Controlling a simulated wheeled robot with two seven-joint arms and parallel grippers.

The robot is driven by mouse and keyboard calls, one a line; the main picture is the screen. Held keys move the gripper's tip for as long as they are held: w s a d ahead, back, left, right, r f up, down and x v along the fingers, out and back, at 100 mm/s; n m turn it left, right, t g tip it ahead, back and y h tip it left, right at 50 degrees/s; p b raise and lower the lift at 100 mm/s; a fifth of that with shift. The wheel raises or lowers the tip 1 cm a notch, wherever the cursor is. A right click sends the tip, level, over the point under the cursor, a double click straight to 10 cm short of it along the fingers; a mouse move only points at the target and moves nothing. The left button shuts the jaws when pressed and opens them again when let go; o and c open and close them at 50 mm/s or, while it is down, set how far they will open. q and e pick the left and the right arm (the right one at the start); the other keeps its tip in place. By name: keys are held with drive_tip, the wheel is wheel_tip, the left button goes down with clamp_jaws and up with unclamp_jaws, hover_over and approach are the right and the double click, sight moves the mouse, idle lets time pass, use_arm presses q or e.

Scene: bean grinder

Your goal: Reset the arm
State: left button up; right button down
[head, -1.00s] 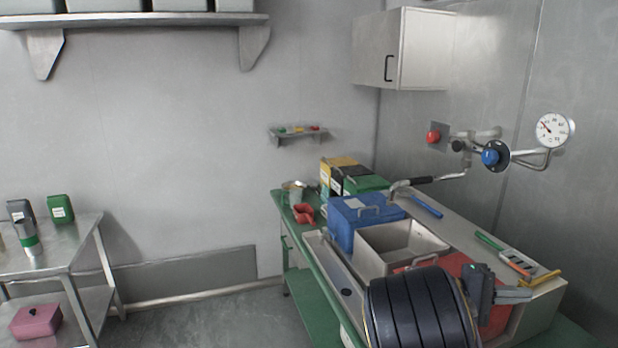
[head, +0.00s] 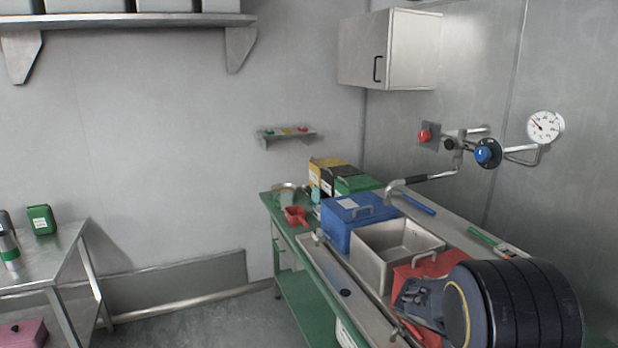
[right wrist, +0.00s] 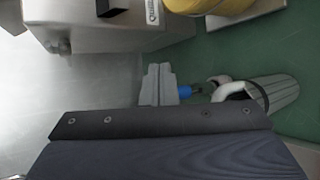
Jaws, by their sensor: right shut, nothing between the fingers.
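My right arm comes in at the lower right of the head view as a thick black ringed link. My right gripper (head: 418,298) is the dark grey part to the left of this link, over the red container (head: 425,266) on the counter. It is shut and I see nothing held in it. Its fingertips are hard to make out. My left arm and gripper are not in view.
The counter holds a metal basin (head: 395,252), a blue box (head: 345,232), a red scoop (head: 295,215) and a green box (head: 359,185). A tap (head: 420,180) reaches over it from the wall. A metal table (head: 50,262) stands at left. The floor between is clear.

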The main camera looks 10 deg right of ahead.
drive_tip(key=s+a+f+t+y, duration=0.2)
drive_tip(key=s+a+f+y, duration=0.1)
drive_tip(key=a+y, duration=0.15)
drive_tip(key=s+a+f+t+y, duration=0.2)
drive_tip(key=s+a+f+y, duration=0.15)
drive_tip(key=a, duration=0.25)
drive_tip(key=s+a+r+t+y, duration=0.2)
drive_tip(key=a+r+t+y, duration=0.1)
drive_tip(key=a, duration=0.5)
drive_tip(key=s+a+r+t+y, duration=0.2)
drive_tip(key=a+r+t+y, duration=0.1)
drive_tip(key=a, duration=0.5)
drive_tip(key=shift+a+r+t+y, duration=0.3)
drive_tip(key=shift+a+r+t, duration=0.1)
drive_tip(key=shift+r+t, duration=0.2)
